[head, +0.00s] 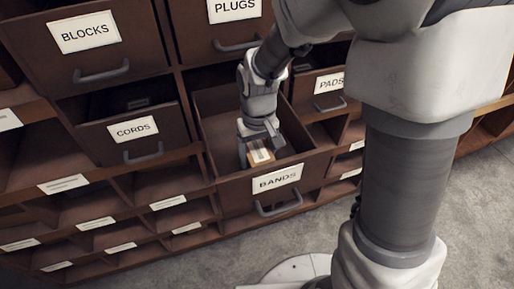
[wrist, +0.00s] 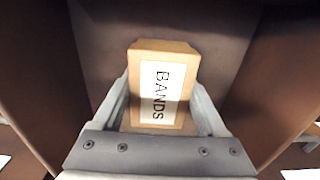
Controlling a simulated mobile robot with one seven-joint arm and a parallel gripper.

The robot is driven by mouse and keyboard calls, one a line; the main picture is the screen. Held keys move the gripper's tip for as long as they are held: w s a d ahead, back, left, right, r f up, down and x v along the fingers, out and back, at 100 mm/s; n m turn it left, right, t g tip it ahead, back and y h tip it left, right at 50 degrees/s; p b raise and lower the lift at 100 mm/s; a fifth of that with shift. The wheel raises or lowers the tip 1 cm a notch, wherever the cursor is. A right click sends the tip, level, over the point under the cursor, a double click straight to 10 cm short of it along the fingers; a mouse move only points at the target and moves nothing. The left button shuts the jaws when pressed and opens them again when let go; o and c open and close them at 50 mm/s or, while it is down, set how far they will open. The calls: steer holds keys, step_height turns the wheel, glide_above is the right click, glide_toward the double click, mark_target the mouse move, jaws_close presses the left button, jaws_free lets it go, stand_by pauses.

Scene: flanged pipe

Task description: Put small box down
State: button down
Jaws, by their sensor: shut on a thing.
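The small box (wrist: 159,48) is tan with a white label reading BANDS. In the wrist view it sits between the two fingers of my gripper (wrist: 160,100), which is shut on it. In the head view the small box (head: 260,155) shows inside the open BANDS drawer (head: 279,184), near its front wall, with my gripper (head: 260,142) reaching down over it from above. The drawer walls stand on both sides in the wrist view. I cannot tell whether the box touches the drawer floor.
The drawers labelled BLOCKS (head: 86,38), CORDS (head: 136,130) and PLUGS (head: 235,12) are around it, and a PADS drawer (head: 329,84) is to the right. Open shelf cubbies with labels lie below. Grey floor (head: 470,230) is clear at the lower right.

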steer(key=shift+f, duration=0.2)
jaws_free()
steer(key=shift+r, duration=0.1)
